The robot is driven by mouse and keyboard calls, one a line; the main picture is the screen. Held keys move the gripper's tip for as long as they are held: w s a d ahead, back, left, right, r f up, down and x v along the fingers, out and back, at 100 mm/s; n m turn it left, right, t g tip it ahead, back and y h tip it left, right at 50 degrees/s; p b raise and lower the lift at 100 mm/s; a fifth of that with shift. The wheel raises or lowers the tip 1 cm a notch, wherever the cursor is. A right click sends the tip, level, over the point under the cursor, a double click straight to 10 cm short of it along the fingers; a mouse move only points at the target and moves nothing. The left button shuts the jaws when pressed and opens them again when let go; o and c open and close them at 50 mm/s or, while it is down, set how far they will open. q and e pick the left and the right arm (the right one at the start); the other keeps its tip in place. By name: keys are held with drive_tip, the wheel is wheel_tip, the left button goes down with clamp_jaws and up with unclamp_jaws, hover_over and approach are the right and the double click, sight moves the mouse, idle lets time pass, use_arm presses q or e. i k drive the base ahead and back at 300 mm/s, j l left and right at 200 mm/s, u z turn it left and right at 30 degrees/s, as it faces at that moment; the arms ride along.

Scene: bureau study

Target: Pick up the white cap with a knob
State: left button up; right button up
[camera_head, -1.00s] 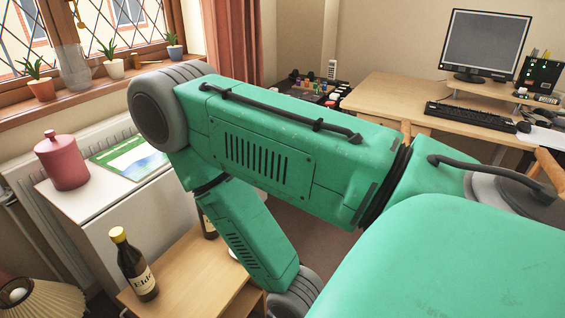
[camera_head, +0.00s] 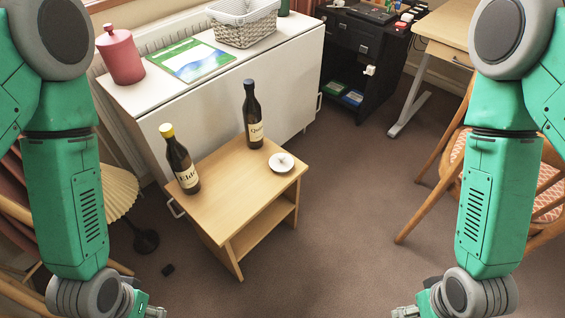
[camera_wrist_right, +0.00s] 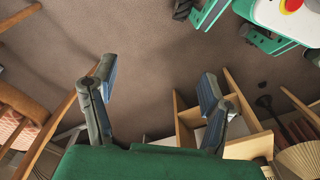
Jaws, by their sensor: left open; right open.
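The white cap with a knob (camera_head: 282,162) is a small round white disc. It lies on the right part of the low wooden table (camera_head: 225,190), in front of the dark-capped bottle. My left gripper (camera_head: 152,311) is at the bottom edge of the head view, left of the table and well apart from the cap. My right gripper (camera_head: 404,312) is at the bottom edge, right of the table and also apart from the cap. In the right wrist view the right gripper (camera_wrist_right: 157,90) has its fingers spread with nothing between them. I cannot make out the cap there.
A yellow-capped bottle (camera_head: 179,160) and a dark-capped bottle (camera_head: 252,114) stand on the low table. A wooden chair (camera_head: 450,160) stands right. Carpet (camera_head: 355,200) between is clear.

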sight(280, 162)
drive_tip(key=u, duration=2.4)
drive_tip(key=z, duration=2.4)
drive_tip(key=i+l+z, duration=0.2)
drive_tip(key=z, duration=0.15)
drive_tip(key=i+l+z, duration=0.35)
drive_tip(key=k+j, duration=0.1)
